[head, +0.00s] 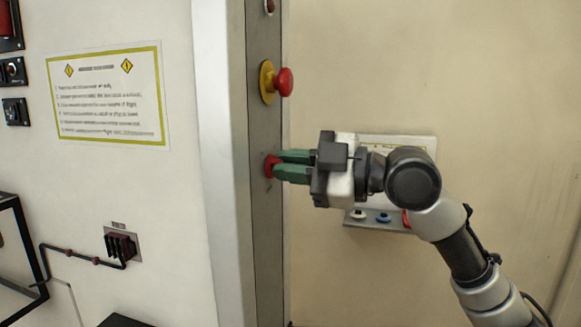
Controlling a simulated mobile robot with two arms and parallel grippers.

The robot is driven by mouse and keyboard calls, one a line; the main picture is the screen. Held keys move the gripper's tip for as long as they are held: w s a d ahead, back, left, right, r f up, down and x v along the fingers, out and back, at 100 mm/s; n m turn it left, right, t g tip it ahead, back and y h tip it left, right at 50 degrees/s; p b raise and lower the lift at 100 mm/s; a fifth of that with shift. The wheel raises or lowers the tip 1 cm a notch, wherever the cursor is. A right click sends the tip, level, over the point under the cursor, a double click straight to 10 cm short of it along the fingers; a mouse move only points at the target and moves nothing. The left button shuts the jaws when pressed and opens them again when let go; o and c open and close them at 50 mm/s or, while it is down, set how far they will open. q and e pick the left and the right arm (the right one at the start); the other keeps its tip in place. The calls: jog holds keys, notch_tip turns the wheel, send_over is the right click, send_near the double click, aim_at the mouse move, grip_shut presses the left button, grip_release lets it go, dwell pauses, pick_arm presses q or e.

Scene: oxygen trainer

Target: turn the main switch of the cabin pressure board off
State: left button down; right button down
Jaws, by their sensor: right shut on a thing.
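A small red switch knob (269,167) sits on the narrow grey upright panel (264,225), below a red mushroom button. My right gripper (279,166) comes in from the right, and its green fingers are shut on the red knob. The fingers hide much of the knob, so I cannot tell which way it is turned. No label naming the knob can be read. My left gripper is not in view.
The red mushroom button (284,82) on its yellow base sticks out above my right gripper. A pale panel (420,146) with small coloured buttons on its lower ledge is partly hidden behind my right arm. A warning sign (108,97) and a dark connector (121,246) are at left.

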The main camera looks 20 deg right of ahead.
jog(key=c, duration=1.2)
grip_release()
jog(key=shift+d, duration=0.1)
jog(key=b+v, duration=0.4)
jog(key=v, duration=0.6)
jog(key=shift+s+d, duration=0.25)
jog(key=shift+s, duration=0.05)
